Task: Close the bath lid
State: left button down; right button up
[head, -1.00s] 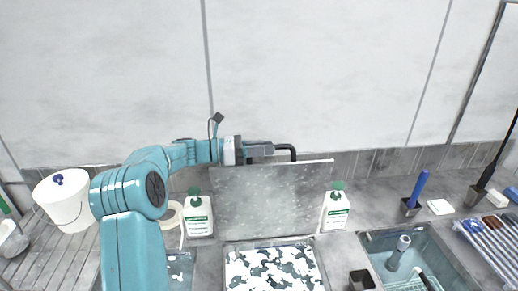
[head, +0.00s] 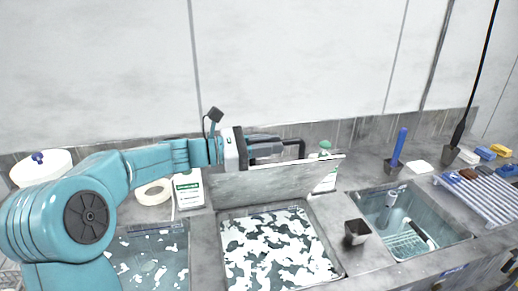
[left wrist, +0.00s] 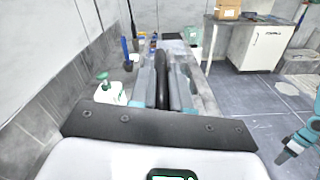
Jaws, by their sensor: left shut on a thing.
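The bath lid (head: 270,183) is a grey speckled panel hinged along the back of the middle bath (head: 325,240). It stands raised and leans forward over the bath's back edge. The bath holds dark liquid with white patches and is mostly uncovered. My left gripper (head: 272,150) is at the lid's top edge, shut on the black lid handle (head: 295,142). In the left wrist view the black handle (left wrist: 162,75) runs between the gripper's fingers (left wrist: 162,92). At that view's right edge is a teal arm end (left wrist: 296,148), seemingly my right one; its jaws are unclear.
White bottles (head: 188,190) with green labels stand beside the lid, one partly behind it. A left basin (head: 150,265) and a right sink (head: 410,225) flank the bath. A small dark cup (head: 356,232) stands between bath and sink. A tape roll (head: 152,192) lies behind the left basin.

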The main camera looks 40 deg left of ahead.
pick_arm(q)
jog(key=s+d+f+m+b, duration=0.3)
jog(key=f+b, duration=0.4)
jog(key=b, duration=0.4)
jog(key=s+d+f+m+b, duration=0.3)
jog(key=d+f+b, duration=0.4)
jog(key=b, duration=0.4)
jog(key=s+d+f+m+b, duration=0.3)
jog(key=s+d+f+b, duration=0.2)
jog(key=f+b, duration=0.4)
jog(key=shift+s+m+b, duration=0.35)
jog(key=shift+m+b, duration=0.05)
jog(key=shift+b, duration=0.8)
jog(key=shift+s+d+f+b, duration=0.1)
jog(key=shift+f+b, duration=0.45)
jog(key=shift+b, duration=0.1)
pick_arm(e)
notch_tip(320, 180, down, 36)
jog(key=w+d, duration=0.1)
jog(key=d, duration=0.1)
jog(key=shift+m+t, duration=0.3)
jog(key=shift+w+r, duration=0.1)
pick_arm(q)
jog(key=c, duration=1.1)
grip_release()
jog(key=shift+d, duration=0.1)
